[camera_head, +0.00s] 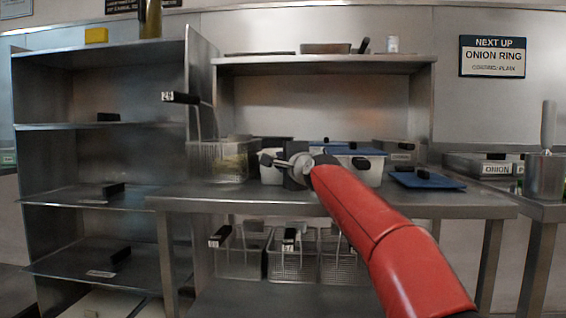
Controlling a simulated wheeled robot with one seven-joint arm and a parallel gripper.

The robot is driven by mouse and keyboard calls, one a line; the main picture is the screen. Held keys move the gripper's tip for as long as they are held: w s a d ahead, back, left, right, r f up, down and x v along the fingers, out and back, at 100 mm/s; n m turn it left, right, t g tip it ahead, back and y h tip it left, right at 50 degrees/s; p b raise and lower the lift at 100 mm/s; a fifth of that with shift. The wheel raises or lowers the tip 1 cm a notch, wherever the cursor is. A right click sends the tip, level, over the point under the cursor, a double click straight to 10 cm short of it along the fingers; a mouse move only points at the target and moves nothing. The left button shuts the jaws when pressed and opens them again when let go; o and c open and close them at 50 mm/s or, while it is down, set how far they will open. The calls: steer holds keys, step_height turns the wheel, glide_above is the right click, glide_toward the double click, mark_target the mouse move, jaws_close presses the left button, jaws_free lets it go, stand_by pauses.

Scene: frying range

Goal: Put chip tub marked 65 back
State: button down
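My red arm reaches in from the lower right, and my gripper (270,160) is at the middle of the picture, above the steel table (400,198). The fingers are small and dark against the things behind, so I cannot tell whether they are open or hold anything. White tubs (371,176) stand behind my arm, partly hidden by it. I can read no label 65 on any tub. A wire basket (222,163) with food in it stands left of my gripper, its raised black handle (180,98) marked 29.
A shelf rack (75,195) with black-handled items stands at the left. Baskets (240,258) hang below the table, one handle apparently marked 69. A blue tray (428,181) lies at the table's right. An upper shelf (320,66) spans above. A sign (492,57) reads "NEXT UP ONION RING".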

steer(key=shift+f, duration=0.1)
steer(key=c, duration=1.2)
jaws_free()
steer(key=shift+o, duration=0.2)
